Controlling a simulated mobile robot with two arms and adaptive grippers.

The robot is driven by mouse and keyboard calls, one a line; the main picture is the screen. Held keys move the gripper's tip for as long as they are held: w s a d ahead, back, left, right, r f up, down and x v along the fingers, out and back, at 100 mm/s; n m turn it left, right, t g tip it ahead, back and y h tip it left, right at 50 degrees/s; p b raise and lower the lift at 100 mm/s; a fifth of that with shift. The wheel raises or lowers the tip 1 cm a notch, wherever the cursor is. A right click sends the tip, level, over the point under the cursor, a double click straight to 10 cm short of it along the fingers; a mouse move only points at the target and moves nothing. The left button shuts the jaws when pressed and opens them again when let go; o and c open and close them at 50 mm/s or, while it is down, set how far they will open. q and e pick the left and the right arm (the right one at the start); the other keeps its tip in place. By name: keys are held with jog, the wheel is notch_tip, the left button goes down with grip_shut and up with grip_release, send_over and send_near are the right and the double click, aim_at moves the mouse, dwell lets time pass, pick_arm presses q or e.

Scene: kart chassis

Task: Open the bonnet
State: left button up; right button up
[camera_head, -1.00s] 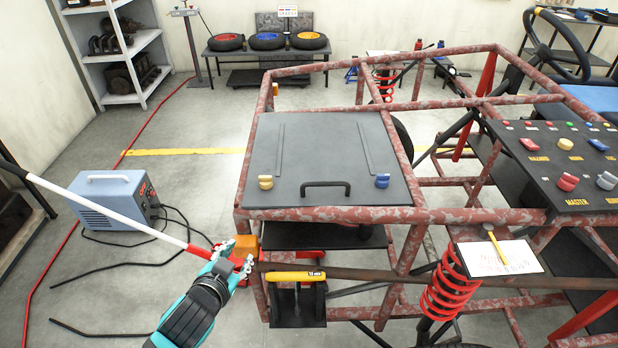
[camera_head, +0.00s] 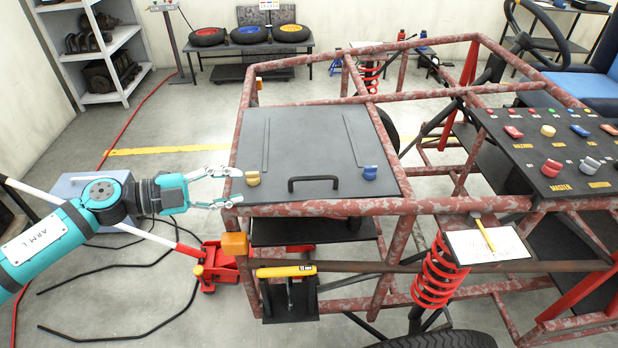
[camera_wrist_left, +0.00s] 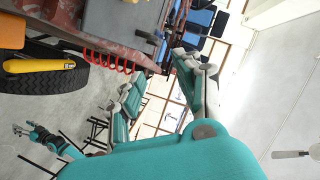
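The bonnet (camera_head: 308,150) is a flat dark grey panel lying closed in the red mottled frame. A black bar handle (camera_head: 313,184) sits at its near edge.
The frame's tubes (camera_head: 400,207) surround the bonnet. A red jack (camera_head: 218,265) and blue-grey box (camera_head: 95,187) are on the floor below my left arm. A control panel (camera_head: 550,150) and clipboard (camera_head: 487,245) are to the right. The space above the bonnet is clear.

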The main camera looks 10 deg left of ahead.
aim_at(308, 179)
pick_arm(q)
jog(key=p+x, duration=0.2)
jog(key=x, duration=0.6)
jog(key=p+x, duration=0.2)
jog(key=x, duration=0.7)
jog(key=shift+s+d+f, duration=0.15)
jog(key=shift+s+f, duration=0.05)
jog(key=shift+f, duration=0.05)
grip_shut()
